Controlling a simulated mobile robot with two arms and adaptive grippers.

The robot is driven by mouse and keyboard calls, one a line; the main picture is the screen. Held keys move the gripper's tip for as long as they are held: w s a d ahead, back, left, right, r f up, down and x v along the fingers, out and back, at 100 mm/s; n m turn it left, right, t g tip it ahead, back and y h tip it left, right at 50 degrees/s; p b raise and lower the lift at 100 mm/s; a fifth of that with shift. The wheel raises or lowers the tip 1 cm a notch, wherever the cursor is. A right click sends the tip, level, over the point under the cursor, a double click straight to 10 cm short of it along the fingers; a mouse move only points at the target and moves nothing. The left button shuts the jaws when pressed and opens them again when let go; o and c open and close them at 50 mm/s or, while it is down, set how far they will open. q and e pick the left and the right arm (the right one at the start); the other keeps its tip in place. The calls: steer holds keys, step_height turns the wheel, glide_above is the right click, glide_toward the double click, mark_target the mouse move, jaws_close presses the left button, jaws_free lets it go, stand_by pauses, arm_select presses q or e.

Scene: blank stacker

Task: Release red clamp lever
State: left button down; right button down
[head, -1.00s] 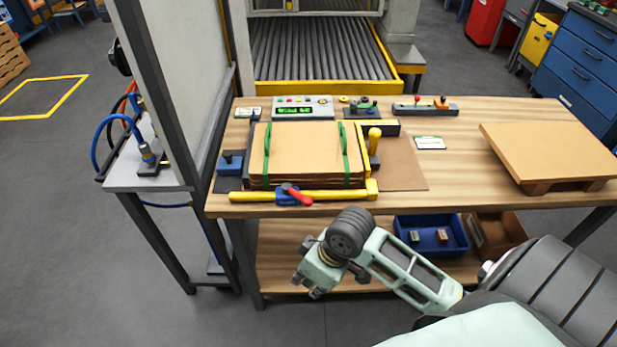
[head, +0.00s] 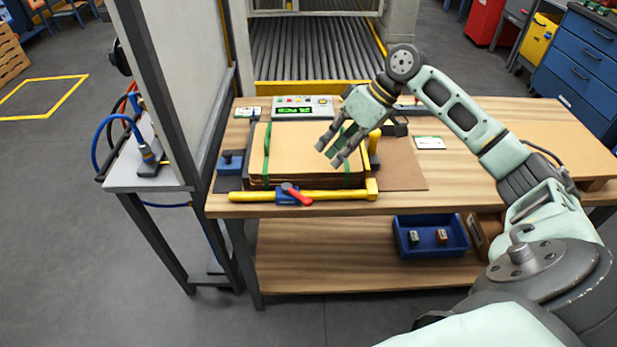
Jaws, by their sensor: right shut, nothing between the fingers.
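The red clamp lever (head: 299,196) sits on a blue clamp block (head: 284,195) on the yellow bar (head: 335,195) along the table's front edge. It slants down to the right across the bar. Behind it lies a stack of brown blanks (head: 290,147) with two green straps. My right gripper (head: 330,156) is over the right part of the stack, behind and to the right of the lever and apart from it. It points down and left, shut and empty. It hides part of the right strap and stack. My left gripper is not in view.
A control panel (head: 303,107) stands behind the stack. A yellow upright handle (head: 374,141) is at its right. A blue bin (head: 432,236) is on the lower shelf. A frame post (head: 160,90) rises at the left. Space in front of the bar is clear.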

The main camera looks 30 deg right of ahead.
mark_target(297, 194)
steer(key=p+x, duration=0.1)
steer(key=x, duration=0.9)
steer(key=shift+f+p, duration=0.1)
steer(key=shift+p, duration=0.25)
